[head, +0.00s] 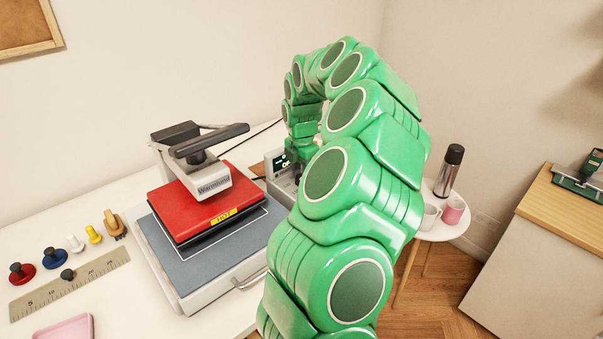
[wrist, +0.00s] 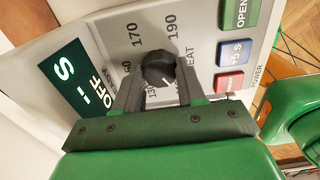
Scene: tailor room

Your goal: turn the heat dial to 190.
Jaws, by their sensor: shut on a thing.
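The heat dial (wrist: 158,66) is a black knob on the pale control panel, with the printed marks 170 and 190 on its far side in the wrist view. My gripper (wrist: 160,84) is shut on the dial, a dark finger on each side of it. The number to which the dial points is not clear, as the fingers cover part of its scale. The dark display (wrist: 77,80) reads OFF. In the head view the control box (head: 281,181) stands right of the heat press (head: 202,205); my arm hides the dial there.
On the panel, a green OPEN button (wrist: 239,12), a blue button (wrist: 235,52) and a red button (wrist: 229,84) sit right of the dial. A ruler (head: 70,283) and several stamps lie left of the press. A round side table (head: 440,228) holds a flask and mugs.

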